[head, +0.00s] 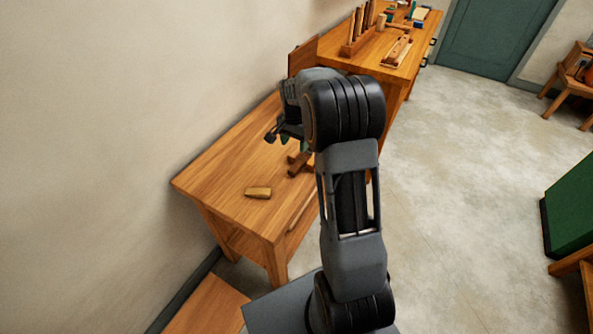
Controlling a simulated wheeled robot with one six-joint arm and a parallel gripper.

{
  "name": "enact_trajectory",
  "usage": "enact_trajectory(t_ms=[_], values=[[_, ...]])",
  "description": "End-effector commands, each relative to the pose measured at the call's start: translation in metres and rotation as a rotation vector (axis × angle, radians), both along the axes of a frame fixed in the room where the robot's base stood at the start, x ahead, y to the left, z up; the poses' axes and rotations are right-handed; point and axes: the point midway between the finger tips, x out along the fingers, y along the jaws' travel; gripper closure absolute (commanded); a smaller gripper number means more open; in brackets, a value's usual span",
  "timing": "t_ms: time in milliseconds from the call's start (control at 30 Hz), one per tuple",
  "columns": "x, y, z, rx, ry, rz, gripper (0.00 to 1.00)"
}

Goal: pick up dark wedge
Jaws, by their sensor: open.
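A dark brown wooden piece (298,163), which looks like the dark wedge, lies on the near wooden bench (230,172). My arm hides part of it on the right, so its full shape cannot be told. My gripper (279,137) is over the bench, just beyond and a little left of the dark piece in the picture. It is open, and one dark fingertip shows clearly while the rest is mostly hidden behind my arm. I see nothing held in it. Whether it touches the dark piece cannot be told.
A pale wooden wedge (258,193) lies nearer on the same bench. Something small and green (304,146) shows beside my arm. A farther workbench (378,62) holds upright tools and small items. The wall (110,100) runs along the bench's left edge. Open floor (465,170) lies to the right.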

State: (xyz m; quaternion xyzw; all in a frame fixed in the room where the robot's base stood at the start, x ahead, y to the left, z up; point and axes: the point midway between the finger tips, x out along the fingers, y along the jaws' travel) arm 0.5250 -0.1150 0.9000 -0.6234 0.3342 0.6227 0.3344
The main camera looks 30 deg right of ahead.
Motion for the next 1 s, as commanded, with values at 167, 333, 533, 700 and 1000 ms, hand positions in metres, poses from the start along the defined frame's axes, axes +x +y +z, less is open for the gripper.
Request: enact_trajectory(t_ms=[167,333,533,700,1000], values=[[0.000,0.000,-0.035,0.001,0.006,-0.004,0.38],[0.000,0.000,-0.059,0.001,0.004,-0.003,0.38],[0.000,0.000,-0.071,0.000,0.001,-0.002,0.38],[0.000,-0.001,-0.086,0.002,0.005,-0.002,0.38],[0.002,-0.002,-0.120,0.001,0.003,-0.002,0.38]])
